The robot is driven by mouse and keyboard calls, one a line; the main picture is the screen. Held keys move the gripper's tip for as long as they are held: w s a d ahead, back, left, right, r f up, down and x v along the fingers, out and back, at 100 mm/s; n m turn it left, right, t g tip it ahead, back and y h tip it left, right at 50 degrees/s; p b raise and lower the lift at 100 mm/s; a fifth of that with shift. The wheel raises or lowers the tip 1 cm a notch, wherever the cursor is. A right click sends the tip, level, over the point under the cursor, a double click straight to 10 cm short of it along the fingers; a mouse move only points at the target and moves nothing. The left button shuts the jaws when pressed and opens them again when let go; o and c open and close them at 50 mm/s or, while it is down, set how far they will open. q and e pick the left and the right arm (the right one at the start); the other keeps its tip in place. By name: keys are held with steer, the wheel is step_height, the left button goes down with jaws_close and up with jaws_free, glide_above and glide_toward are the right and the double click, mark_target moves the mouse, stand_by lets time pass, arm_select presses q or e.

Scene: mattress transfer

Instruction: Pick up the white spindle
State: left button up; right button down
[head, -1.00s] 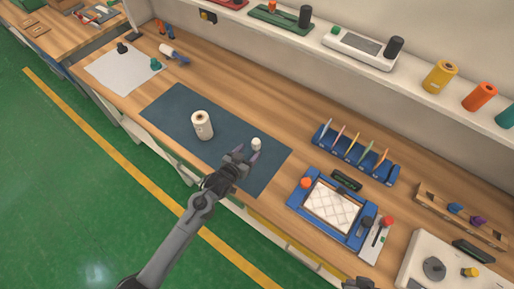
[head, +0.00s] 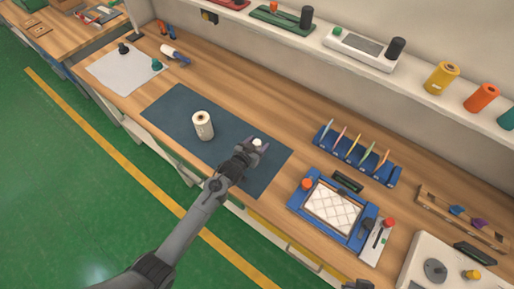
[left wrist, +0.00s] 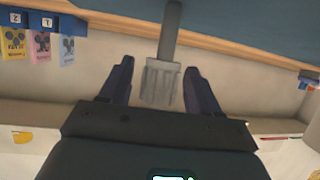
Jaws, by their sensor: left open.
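The white spindle (head: 257,142) stands on the dark blue mat (head: 172,108), its pale top showing just beyond my left gripper. My left gripper (head: 254,147) is open, with its fingertips on either side of the spindle. In the left wrist view the spindle's ribbed pale-grey head (left wrist: 160,84) and thinner shaft lie between the two spread dark fingers (left wrist: 158,88), with gaps visible at both sides. The lower part of the spindle is hidden in the head view. A dark piece at the bottom edge of the head view seems to be my right gripper (head: 358,284), mostly cut off.
A larger white spool (head: 203,126) stands on the mat to the left of my left gripper. A blue rack with coloured tags (head: 355,155) and a blue-framed tray (head: 306,211) are to the right. The mat's left part is clear.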

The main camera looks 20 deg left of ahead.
arm_select(q)
steer(key=c, duration=1.1)
steer(key=shift+r, duration=0.15)
steer(key=shift+c, duration=0.2)
